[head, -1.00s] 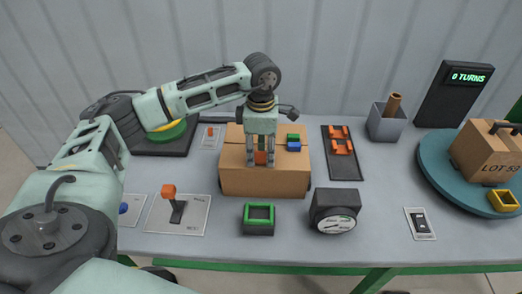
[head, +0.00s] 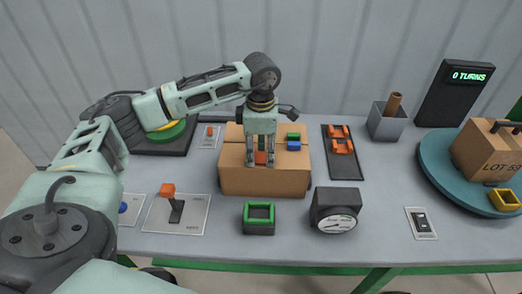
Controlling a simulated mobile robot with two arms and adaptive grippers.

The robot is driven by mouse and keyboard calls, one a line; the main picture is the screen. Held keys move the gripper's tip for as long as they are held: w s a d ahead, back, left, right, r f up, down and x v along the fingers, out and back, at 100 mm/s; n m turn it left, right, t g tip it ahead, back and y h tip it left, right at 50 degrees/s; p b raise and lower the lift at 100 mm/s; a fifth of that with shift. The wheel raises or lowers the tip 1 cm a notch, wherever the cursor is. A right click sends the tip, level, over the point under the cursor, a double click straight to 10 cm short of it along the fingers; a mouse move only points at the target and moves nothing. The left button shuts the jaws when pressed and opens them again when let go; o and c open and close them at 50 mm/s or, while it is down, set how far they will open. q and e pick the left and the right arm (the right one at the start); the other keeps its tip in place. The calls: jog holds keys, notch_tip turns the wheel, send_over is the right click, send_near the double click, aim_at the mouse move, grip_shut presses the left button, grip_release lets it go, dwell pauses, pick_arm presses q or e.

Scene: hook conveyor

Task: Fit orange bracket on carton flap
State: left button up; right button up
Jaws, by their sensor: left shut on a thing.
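The brown carton (head: 265,182) sits in the middle of the table. My left gripper (head: 260,162) points down over the carton's top, with its fingers on either side of an orange bracket (head: 260,157). It is shut on this bracket, which is mostly hidden between the fingers. I cannot tell whether the bracket touches the carton flap. A green block (head: 293,136) and a blue block (head: 294,146) show at the carton's top, right of the gripper. More orange brackets (head: 341,146) lie on a dark tray (head: 345,170) to the right. My right gripper is not in view.
An orange-knobbed lever (head: 168,189) stands at front left. A green-rimmed box (head: 259,213) and a dial gauge (head: 336,211) stand in front of the carton. A grey bin (head: 387,123) is behind right. A turntable (head: 433,166) carries another carton (head: 487,152) at far right, below a "0 TURNS" display (head: 468,78).

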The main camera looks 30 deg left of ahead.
pick_arm(q)
jog(key=o, duration=1.2)
jog(key=shift+o, duration=0.2)
jog(key=shift+r, duration=0.1)
